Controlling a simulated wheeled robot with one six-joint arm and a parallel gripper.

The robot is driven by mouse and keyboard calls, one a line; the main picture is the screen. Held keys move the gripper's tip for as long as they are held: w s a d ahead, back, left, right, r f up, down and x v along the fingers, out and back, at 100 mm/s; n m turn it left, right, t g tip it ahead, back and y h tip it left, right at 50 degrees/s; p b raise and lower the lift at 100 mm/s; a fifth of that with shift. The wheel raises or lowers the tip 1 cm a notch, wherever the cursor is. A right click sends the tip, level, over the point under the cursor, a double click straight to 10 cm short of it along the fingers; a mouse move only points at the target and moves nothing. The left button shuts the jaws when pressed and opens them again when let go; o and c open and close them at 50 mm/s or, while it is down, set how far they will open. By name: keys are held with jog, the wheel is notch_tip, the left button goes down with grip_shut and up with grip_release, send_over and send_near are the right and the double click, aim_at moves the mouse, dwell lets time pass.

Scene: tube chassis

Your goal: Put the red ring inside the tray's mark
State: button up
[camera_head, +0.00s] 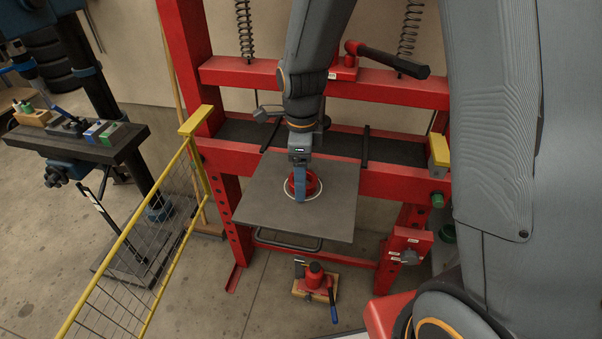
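The red ring (315,183) is at the middle of the grey tray (260,205), which rests on the red press frame. A thin white circle, the tray's mark (290,197), shows around the ring's lower edge. The ring appears to be within the circle, but my gripper covers part of both. I cannot tell whether the ring touches the tray. My gripper (301,190) points down at the ring, with one blue finger showing in front of it. The other finger is hidden, so I cannot tell whether it grips the ring.
The red press frame (385,182) stands around and behind the tray, with a black-handled lever (393,60) above. A yellow mesh barrier (150,235) is at left. A red jack (315,277) sits below the tray. A dark bench (85,145) with small blocks stands at far left.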

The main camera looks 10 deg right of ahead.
notch_tip(320, 180, up, 12)
jog(key=b, duration=0.2)
jog(key=shift+r+b, duration=0.15)
jog(key=shift+b, duration=0.15)
dwell(0.4)
